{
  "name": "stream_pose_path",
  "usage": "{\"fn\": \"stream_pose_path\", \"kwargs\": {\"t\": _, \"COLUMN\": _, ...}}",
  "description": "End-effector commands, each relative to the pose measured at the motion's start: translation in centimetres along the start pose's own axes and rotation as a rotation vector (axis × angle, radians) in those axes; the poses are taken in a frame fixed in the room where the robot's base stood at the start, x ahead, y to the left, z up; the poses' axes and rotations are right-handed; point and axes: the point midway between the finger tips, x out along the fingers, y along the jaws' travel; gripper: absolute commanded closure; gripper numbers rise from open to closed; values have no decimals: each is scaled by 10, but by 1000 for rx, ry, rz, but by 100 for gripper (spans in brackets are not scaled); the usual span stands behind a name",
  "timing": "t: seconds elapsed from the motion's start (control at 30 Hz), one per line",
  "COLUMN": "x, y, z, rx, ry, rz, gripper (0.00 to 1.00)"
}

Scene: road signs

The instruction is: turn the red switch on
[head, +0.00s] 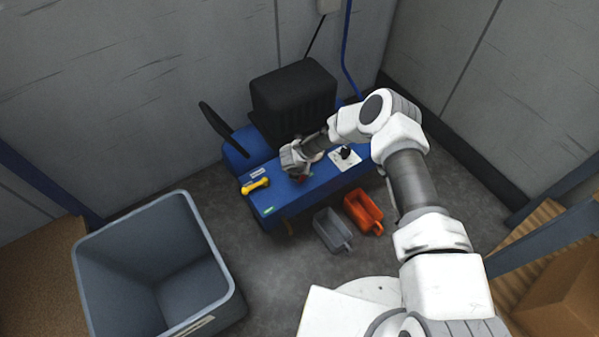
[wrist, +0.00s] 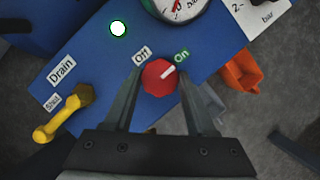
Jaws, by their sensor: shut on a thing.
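The red switch (wrist: 157,83) is a round red knob on the blue panel. Its white pointer slants up and right toward the green "On" label (wrist: 181,56). The white "Off" label (wrist: 141,53) is to the upper left. My gripper (wrist: 160,73) has one finger on each side of the knob and is shut on it. In the head view my gripper (head: 300,163) is over the blue machine (head: 268,203); a little red shows beneath it, and most of the knob is hidden.
A lit round lamp (wrist: 118,28) and a gauge (wrist: 178,7) are near the knob. A yellow handle (head: 255,186) is at the panel's left end. Grey (head: 331,232) and orange (head: 363,211) bins are in front. A large grey bin (head: 90,290) stands left.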

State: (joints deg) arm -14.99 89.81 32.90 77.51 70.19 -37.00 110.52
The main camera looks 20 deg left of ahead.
Motion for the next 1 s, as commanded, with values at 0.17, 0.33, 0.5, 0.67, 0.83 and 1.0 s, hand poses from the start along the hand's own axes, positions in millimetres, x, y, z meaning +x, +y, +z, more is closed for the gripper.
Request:
{"fn": "stream_pose_path", "kwargs": {"t": 0.17, "x": 0, "y": 0, "z": 2, "rx": 3, "ry": -2, "rz": 2, "gripper": 99}}
{"fn": "stream_pose_path", "kwargs": {"t": 0.33, "x": 0, "y": 0, "z": 2, "rx": 2, "ry": -2, "rz": 2, "gripper": 22}}
{"fn": "stream_pose_path", "kwargs": {"t": 0.5, "x": 0, "y": 0, "z": 1, "rx": 1, "ry": -1, "rz": 1, "gripper": 14}}
{"fn": "stream_pose_path", "kwargs": {"t": 0.67, "x": -1, "y": 0, "z": 1, "rx": 1, "ry": -1, "rz": 1, "gripper": 14}}
{"fn": "stream_pose_path", "kwargs": {"t": 0.83, "x": -17, "y": 0, "z": 2, "rx": 0, "ry": -1, "rz": 2, "gripper": 14}}
{"fn": "stream_pose_path", "kwargs": {"t": 1.0, "x": -54, "y": 0, "z": 4, "rx": -2, "ry": -1, "rz": 2, "gripper": 14}}
